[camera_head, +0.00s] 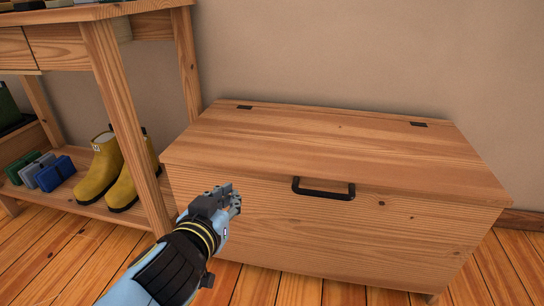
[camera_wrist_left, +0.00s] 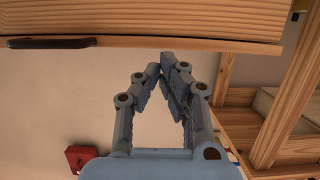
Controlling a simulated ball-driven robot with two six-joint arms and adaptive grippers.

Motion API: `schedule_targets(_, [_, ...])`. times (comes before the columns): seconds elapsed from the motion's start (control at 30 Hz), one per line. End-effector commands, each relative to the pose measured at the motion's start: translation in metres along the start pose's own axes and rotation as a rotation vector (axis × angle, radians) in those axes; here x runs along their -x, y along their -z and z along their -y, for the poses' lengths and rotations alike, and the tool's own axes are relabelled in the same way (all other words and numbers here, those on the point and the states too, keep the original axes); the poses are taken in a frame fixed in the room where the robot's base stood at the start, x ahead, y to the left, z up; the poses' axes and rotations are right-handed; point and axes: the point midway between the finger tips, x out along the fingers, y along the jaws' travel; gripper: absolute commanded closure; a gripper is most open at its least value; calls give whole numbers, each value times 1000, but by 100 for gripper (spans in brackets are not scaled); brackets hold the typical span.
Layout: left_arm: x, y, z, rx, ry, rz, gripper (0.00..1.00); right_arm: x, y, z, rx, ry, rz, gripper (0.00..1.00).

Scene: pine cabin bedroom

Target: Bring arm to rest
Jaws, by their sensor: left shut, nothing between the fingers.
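My left gripper (camera_head: 232,196) is in front of the left part of a wooden chest (camera_head: 380,231), left of and apart from the chest's black handle (camera_head: 323,189). The chest's lid (camera_head: 330,145) is down. In the left wrist view my left gripper (camera_wrist_left: 164,62) has its fingertips together with nothing between them. The chest's wooden edge (camera_wrist_left: 150,25) runs across the top of that view, with the dark handle (camera_wrist_left: 48,42) at its left. My right gripper does not show.
A wooden table (camera_head: 110,75) stands left of the chest. Yellow boots (camera_head: 100,168) and small blue and grey items (camera_head: 54,173) sit on its lower shelf. The plank floor (camera_head: 60,255) is bare in front. A red object (camera_wrist_left: 79,157) shows low in the left wrist view.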

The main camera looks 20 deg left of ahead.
Motion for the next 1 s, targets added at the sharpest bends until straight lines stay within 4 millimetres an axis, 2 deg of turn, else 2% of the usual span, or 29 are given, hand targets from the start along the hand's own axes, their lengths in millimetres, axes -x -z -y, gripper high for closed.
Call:
schedule_targets(0.13, [2, -2, 0, -1, 0, 4, 100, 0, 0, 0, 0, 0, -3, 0])
schedule_targets(0.23, [14, -18, 6, -19, 0, 36, 100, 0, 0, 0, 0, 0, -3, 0])
schedule_targets(0.27, [21, -24, 10, -28, -1, 50, 100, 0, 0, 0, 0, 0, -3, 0])
schedule_targets(0.43, [79, -50, 56, 1, 63, 227, 100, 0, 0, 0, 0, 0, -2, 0])
schedule_targets(0.5, [99, -59, 67, -5, 81, 325, 100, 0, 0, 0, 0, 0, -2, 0])
schedule_targets(0.6, [126, -71, 74, -25, 75, 458, 100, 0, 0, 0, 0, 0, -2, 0])
schedule_targets(0.77, [161, -83, 68, -65, 6, 646, 100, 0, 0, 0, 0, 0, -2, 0])
schedule_targets(1.0, [201, -94, 44, -172, -179, 867, 100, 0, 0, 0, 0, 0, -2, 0])
